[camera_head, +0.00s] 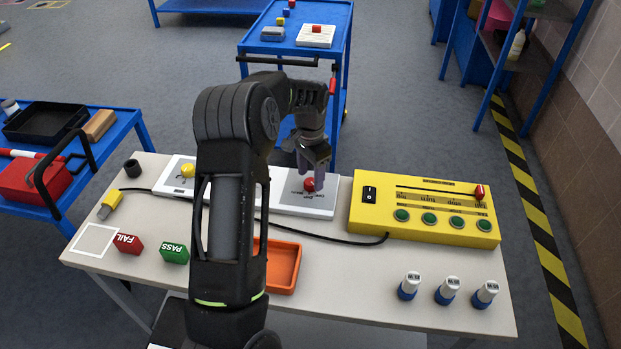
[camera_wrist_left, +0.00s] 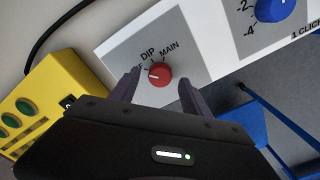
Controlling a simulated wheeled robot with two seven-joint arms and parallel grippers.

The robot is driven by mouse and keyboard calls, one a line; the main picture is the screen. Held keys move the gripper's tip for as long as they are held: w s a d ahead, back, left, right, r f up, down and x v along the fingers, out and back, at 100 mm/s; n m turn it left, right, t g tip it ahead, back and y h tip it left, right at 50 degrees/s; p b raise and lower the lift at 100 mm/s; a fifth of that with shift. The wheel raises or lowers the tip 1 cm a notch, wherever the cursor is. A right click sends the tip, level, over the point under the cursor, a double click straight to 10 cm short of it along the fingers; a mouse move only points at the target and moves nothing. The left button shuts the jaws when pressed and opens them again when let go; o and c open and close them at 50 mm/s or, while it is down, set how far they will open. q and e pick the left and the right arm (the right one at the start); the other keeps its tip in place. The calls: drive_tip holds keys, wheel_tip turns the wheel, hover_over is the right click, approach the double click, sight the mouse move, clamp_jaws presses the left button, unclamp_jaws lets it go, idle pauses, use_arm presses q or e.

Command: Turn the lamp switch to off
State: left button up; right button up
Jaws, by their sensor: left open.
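The lamp switch is a red knob (camera_head: 309,184) on a grey plate set in a white panel (camera_head: 290,207) on the table. The knob also shows in the left wrist view (camera_wrist_left: 159,74), with the words DIP and MAIN beside it and another label partly hidden by a finger. Its white mark points roughly left in that view. My left gripper (camera_head: 314,164) is open above the knob. In the left wrist view its fingers (camera_wrist_left: 158,88) stand on either side of the knob, apart from it. My right gripper is in neither view.
A yellow box (camera_head: 424,233) with green buttons stands right of the panel. A black cable (camera_head: 330,240) runs in front of it. An orange tray (camera_head: 283,265), a red FAIL block (camera_head: 128,243) and a green PASS block (camera_head: 174,252) lie nearer. A blue knob (camera_wrist_left: 275,8) shares the panel.

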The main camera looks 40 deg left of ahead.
sight(310, 181)
use_arm(q)
wheel_tip(310, 181, up, 6)
idle(0.7)
